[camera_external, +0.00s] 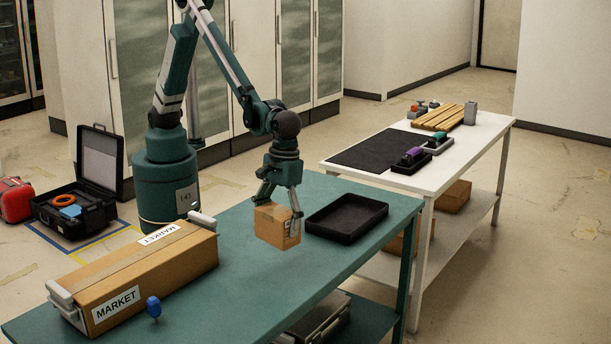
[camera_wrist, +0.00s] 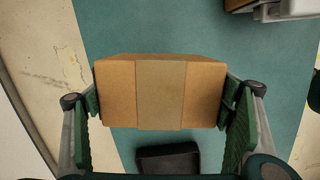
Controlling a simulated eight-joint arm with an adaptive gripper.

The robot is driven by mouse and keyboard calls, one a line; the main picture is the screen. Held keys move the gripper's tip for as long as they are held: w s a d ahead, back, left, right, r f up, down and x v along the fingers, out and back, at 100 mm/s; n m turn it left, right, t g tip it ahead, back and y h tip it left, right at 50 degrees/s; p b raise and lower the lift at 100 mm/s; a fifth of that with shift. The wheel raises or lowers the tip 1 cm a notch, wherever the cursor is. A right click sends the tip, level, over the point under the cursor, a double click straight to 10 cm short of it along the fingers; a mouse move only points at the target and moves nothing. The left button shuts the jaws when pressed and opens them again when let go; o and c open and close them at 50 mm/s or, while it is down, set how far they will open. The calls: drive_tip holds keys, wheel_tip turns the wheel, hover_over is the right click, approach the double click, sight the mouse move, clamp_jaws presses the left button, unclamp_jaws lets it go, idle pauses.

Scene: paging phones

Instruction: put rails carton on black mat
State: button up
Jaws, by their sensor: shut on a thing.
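A brown carton (camera_external: 272,225) with a dark marking on its side, too small to read, is in my gripper (camera_external: 279,204). My gripper is shut on its two opposite sides. In the wrist view the carton (camera_wrist: 160,90) fills the middle, with a pale tape strip across its top. It appears to hang above the green table, left of a black tray. The black mat (camera_external: 368,151) lies flat on the white table at the right, apart from the carton.
The empty black tray (camera_external: 347,217) sits on the green table (camera_external: 240,273). A long MARKET box (camera_external: 140,272) and a blue knob-like item (camera_external: 153,306) are at left. Small trays with purple (camera_external: 412,156) and green items border the mat's right side. Wooden slats (camera_external: 438,117) lie behind.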

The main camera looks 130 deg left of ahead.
drive_tip(key=w+a+n, duration=0.2)
drive_tip(key=w+a, duration=0.1)
drive_tip(key=a, duration=1)
drive_tip(key=w+a+n+t, duration=0.1)
drive_tip(key=w+a+n, duration=0.2)
drive_tip(key=a, duration=1)
drive_tip(key=w+a+n, duration=0.2)
drive_tip(key=w+a, duration=0.1)
drive_tip(key=a, duration=1.1)
drive_tip(key=s+a+n, duration=0.3)
drive_tip(key=a, duration=1.1)
drive_tip(key=s+a+n, duration=0.3)
drive_tip(key=a, duration=1.2)
drive_tip(key=s+a+n, duration=0.2)
drive_tip(key=s+a, duration=0.6)
drive_tip(key=a, duration=0.4)
drive_tip(key=s+a+n+y+p, duration=0.1)
drive_tip(key=s+a+n, duration=0.1)
drive_tip(key=s+a, duration=0.6)
drive_tip(key=s+a+n+t, duration=0.1)
drive_tip(key=s+a+n, duration=0.1)
drive_tip(key=s+a, duration=0.7)
drive_tip(key=a, duration=0.7)
drive_tip(key=shift+r+n+y, duration=0.35)
drive_tip(key=shift+n+y, duration=0.05)
drive_tip(key=shift+f, duration=3.15)
